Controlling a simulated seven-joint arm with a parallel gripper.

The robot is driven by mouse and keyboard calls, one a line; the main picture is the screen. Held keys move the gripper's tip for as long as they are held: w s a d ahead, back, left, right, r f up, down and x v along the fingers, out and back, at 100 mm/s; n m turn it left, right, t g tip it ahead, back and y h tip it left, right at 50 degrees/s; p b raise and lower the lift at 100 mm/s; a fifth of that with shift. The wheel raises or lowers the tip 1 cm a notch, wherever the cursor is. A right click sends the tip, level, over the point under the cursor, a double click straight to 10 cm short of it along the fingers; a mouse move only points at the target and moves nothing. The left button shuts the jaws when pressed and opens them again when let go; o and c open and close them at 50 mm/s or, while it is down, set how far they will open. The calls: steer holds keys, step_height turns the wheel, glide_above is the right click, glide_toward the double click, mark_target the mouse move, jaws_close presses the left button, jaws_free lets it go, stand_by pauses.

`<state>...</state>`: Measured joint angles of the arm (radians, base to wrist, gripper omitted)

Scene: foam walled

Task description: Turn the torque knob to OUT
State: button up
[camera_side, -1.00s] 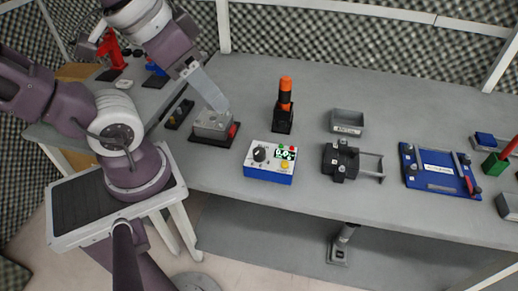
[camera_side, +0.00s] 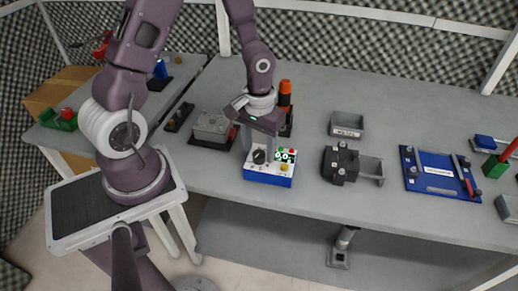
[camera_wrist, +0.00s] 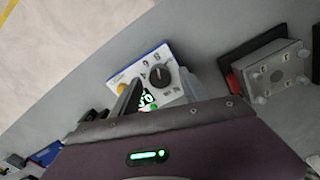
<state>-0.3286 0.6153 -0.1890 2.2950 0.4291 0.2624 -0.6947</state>
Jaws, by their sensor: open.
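The torque knob (camera_side: 259,156) is a round black dial on the left of a white-topped blue control box (camera_side: 267,179). The box also has a green-lit display, a yellow button and small red and green buttons.
A grey block on a dark base with a red part (camera_side: 212,127) stands left of the box. An orange-topped tool in a black holder (camera_side: 286,95) is close behind my gripper. A black clamp (camera_side: 341,164), a grey tray (camera_side: 347,124) and a blue board (camera_side: 437,171) lie to the right.

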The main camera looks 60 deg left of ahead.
steer(key=shift+f, duration=0.5)
steer(key=shift+c, duration=0.2)
jaws_close()
steer(key=m, duration=0.4)
steer(key=shift+m, duration=2.4)
steer(key=shift+r, duration=0.1)
